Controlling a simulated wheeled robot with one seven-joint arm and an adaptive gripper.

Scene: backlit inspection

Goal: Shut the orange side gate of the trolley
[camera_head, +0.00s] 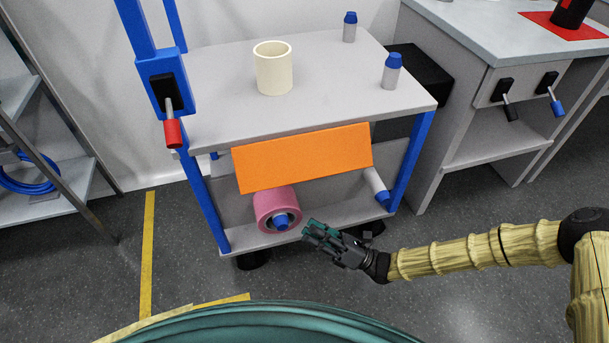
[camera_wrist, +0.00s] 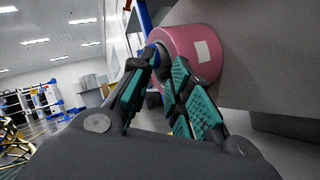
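The orange side gate (camera_head: 303,158) is a flat panel on the near side of the trolley (camera_head: 215,85). It hangs just below the top deck and tilts outward, with its lower edge clear of the lower shelf. My gripper (camera_head: 312,230) is low in front of the trolley, below the gate and apart from it, just right of a pink roll (camera_head: 265,208). In the wrist view, my gripper (camera_wrist: 158,75) has its teal-padded fingers apart with nothing held, and the pink roll (camera_wrist: 200,45) is close ahead. The gate cannot be made out in the wrist view.
A blue-capped bottle (camera_head: 377,187) leans on the lower shelf at right. A cream cup (camera_head: 273,68) and two blue-capped bottles (camera_head: 391,71) stand on the top deck. A red-handled lever (camera_head: 172,133) is on the left post. A grey bench (camera_head: 470,120) stands at right.

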